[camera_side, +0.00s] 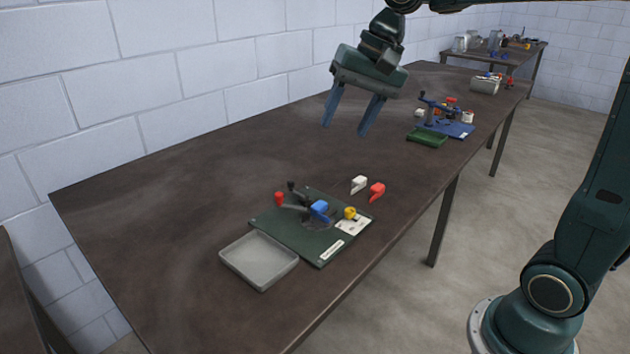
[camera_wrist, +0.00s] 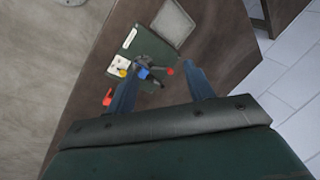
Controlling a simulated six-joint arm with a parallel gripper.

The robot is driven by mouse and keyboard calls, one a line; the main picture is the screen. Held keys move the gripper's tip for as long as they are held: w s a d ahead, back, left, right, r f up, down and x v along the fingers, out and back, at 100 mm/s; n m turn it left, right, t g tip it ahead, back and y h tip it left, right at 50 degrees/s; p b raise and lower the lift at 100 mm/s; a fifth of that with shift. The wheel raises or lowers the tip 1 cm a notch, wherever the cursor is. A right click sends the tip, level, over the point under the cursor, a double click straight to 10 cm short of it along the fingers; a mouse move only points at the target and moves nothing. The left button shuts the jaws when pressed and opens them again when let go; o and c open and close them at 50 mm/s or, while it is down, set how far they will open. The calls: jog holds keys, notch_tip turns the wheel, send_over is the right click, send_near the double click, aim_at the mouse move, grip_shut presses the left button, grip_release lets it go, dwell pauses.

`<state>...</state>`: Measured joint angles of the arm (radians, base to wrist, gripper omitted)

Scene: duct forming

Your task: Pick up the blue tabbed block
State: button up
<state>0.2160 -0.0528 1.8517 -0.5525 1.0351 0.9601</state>
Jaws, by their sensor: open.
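The blue tabbed block (camera_side: 320,209) sits on a dark green board (camera_side: 322,248) on the long table, beside a dark fixture (camera_side: 297,207). It also shows in the wrist view (camera_wrist: 144,73) as a small blue patch between the fingers, far below them. My gripper (camera_side: 347,115) is open and empty, high above the table and farther along it than the board. The fingers point down and touch nothing. The block's lower part is partly hidden by its surroundings, and its tab is too small to make out clearly.
A grey tray (camera_side: 260,262) lies at the board's near left side. A red piece (camera_side: 377,191), a white piece (camera_side: 359,183), a yellow piece (camera_side: 350,213) and a red knob (camera_side: 279,198) are near the block. The left table area is clear.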

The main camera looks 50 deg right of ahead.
jog(key=w+d+f+m+g+y, duration=0.1)
jog(key=w+d+f+m, duration=0.2)
jog(key=w, duration=0.3)
jog(key=w+d+f+m+g, duration=0.1)
jog(key=w+d+f+m, duration=0.1)
jog(key=w+d+f, duration=0.3)
jog(key=w+d+f+m+g+y, duration=0.1)
jog(key=w+d+f+m, duration=0.3)
jog(key=d+f, duration=0.4)
jog(key=shift+w+d+f+m, duration=0.2)
jog(key=shift+w+f+m, duration=0.2)
jog(key=shift+f+m, duration=0.35)
jog(key=shift+a+f, duration=0.15)
jog(key=shift+f, duration=0.15)
send_over(320, 207)
jog(key=w+d, duration=0.1)
jog(key=d, duration=0.2)
jog(key=shift+a+f, duration=0.2)
jog(key=shift+f, duration=3.6)
